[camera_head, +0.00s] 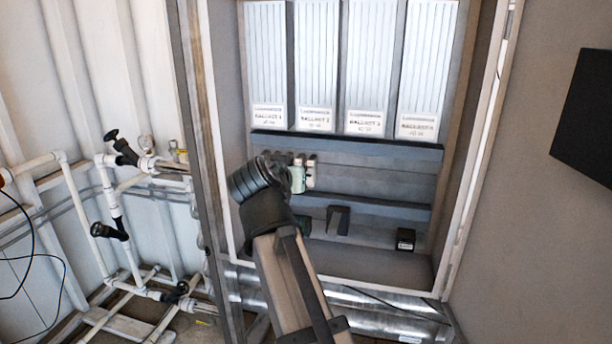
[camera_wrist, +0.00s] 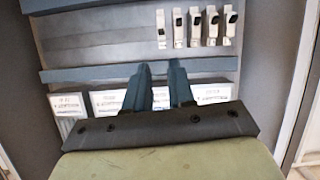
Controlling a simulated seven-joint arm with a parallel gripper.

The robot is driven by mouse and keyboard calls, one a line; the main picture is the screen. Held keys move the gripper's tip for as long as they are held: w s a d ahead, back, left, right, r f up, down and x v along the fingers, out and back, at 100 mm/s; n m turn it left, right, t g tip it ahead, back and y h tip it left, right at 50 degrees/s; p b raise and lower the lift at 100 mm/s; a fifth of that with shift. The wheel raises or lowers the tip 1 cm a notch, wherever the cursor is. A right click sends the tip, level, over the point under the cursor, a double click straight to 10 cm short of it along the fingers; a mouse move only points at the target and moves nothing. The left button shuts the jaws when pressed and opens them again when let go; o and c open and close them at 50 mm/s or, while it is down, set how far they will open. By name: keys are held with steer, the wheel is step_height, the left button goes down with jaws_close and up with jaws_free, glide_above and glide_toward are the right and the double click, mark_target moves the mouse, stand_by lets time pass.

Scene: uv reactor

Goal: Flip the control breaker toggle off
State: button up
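A row of several white breakers with black toggles (camera_wrist: 200,28) is at the top of the wrist view, which looks upside down. One toggle, on the right breaker (camera_wrist: 231,27), sits differently from some others; I cannot read which is the control breaker. In the head view only part of the breaker row (camera_head: 311,173) shows, the rest hidden behind my arm. My gripper (camera_wrist: 160,70) shows two dark fingers with a narrow gap between them, empty. Its fingertips lie over the grey duct in the picture, apart from the breakers. In the head view the fingers are hidden.
A grey duct (camera_head: 350,148) runs between the breakers and several labelled ballasts (camera_head: 317,70). A lower rail (camera_head: 380,208) and a small black box (camera_head: 405,239) are below. The cabinet's side walls (camera_head: 458,150) bound the space. White pipes with black valves (camera_head: 113,200) stand to the left.

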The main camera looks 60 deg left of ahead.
steer(key=w+a+f+m, duration=0.1)
steer(key=w+a+f, duration=0.4)
steer(key=w+a, duration=0.4)
steer(key=shift+f, duration=0.15)
stand_by(0.4)
jaws_close()
